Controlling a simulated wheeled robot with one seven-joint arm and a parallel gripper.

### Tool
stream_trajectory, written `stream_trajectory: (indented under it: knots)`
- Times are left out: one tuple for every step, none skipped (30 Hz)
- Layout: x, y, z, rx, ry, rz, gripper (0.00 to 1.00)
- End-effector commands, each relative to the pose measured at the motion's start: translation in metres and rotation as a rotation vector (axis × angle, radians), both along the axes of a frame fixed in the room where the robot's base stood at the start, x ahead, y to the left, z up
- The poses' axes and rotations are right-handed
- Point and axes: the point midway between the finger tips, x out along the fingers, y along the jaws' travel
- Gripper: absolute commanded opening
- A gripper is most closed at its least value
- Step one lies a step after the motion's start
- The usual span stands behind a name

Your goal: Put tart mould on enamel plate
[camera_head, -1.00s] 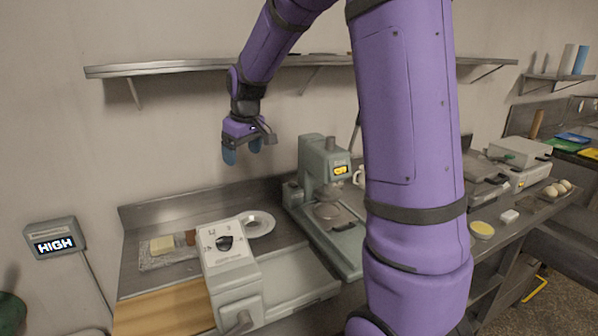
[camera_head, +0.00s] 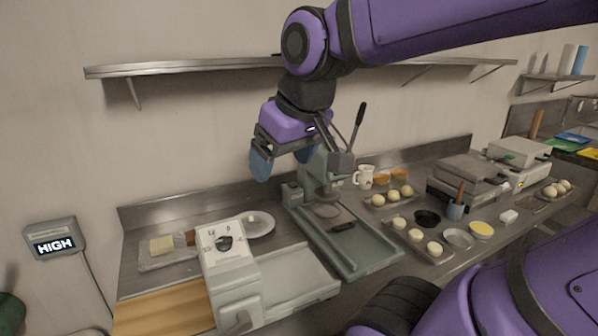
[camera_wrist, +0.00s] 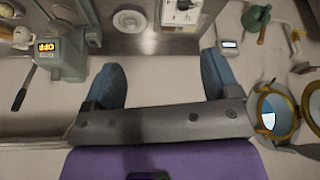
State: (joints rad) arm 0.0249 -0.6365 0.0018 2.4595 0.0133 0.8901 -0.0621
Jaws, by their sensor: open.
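A shallow, pale metallic round dish (camera_head: 458,239), which looks like the tart mould, sits on the counter at the right, beside a dish with yellow filling. A dark round bowl (camera_head: 427,217) is just left of it. A round, pale plate (camera_head: 259,225), which I take as the enamel plate, lies behind the white dial machine at the left. It looks empty; the plate also shows in the wrist view (camera_wrist: 130,20). My gripper (camera_head: 284,162) is open and empty, with blue fingers apart, high above the counter near the plate and press. The mould is far to its right.
A green press (camera_head: 350,240) with an upright lever stands between plate and mould. Trays of dough balls (camera_head: 417,236), a mug (camera_head: 363,176) and a yellow-filled dish (camera_head: 481,230) crowd the right side. A wall shelf (camera_head: 180,66) runs behind my arm.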

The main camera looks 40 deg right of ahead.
Motion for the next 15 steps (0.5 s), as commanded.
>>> stream_trajectory:
  knots:
    - [-0.012, 0.002, -0.002, 0.004, -0.011, -0.005, 0.82]
    - [-0.017, 0.002, -0.003, 0.006, -0.016, -0.008, 0.82]
    - [-0.023, 0.003, -0.004, 0.009, -0.021, -0.015, 0.82]
    - [-0.027, 0.004, -0.005, 0.010, -0.024, -0.018, 0.82]
    - [-0.031, 0.004, -0.006, 0.012, -0.026, -0.021, 0.82]
    - [-0.035, 0.004, -0.007, 0.013, -0.030, -0.024, 0.82]
    - [-0.037, 0.004, -0.008, 0.015, -0.031, -0.026, 0.82]
    - [-0.038, 0.005, -0.009, 0.016, -0.031, -0.028, 0.82]
    - [-0.040, 0.005, -0.009, 0.017, -0.032, -0.030, 0.82]
    - [-0.041, 0.005, -0.010, 0.017, -0.033, -0.031, 0.82]
    - [-0.042, 0.005, -0.010, 0.017, -0.033, -0.031, 0.82]
    - [-0.042, 0.005, -0.010, 0.018, -0.033, -0.031, 0.82]
    - [-0.042, 0.005, -0.010, 0.018, -0.033, -0.031, 0.82]
    - [-0.042, 0.005, -0.010, 0.018, -0.033, -0.031, 0.82]
    - [-0.042, 0.005, -0.010, 0.018, -0.033, -0.031, 0.82]
